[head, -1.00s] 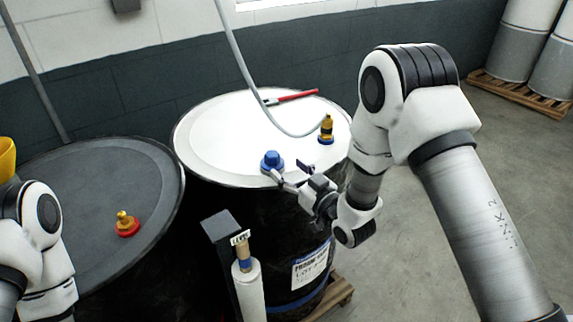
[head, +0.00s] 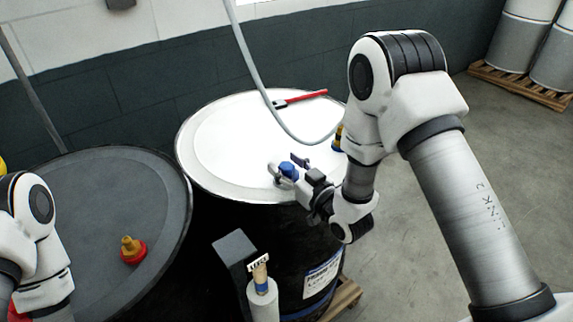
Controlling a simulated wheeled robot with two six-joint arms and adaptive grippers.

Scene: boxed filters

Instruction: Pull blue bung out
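The blue bung (head: 288,170) is at the near edge of the white-topped drum (head: 225,150). My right gripper (head: 285,164) reaches in from the right, with one finger on each side of the bung. Its fingers look spread about as wide as before, and I cannot make out contact with the bung. The near finger and the palm hide the bung's lower part and its opening. Of my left arm, only a link shows at the left edge; its gripper is out of the picture.
A brass fitting with a red base (head: 132,250) stands on the dark drum (head: 85,190). A yellow-and-black fitting (head: 338,140) is partly behind my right arm. A post (head: 236,250) stands in front.

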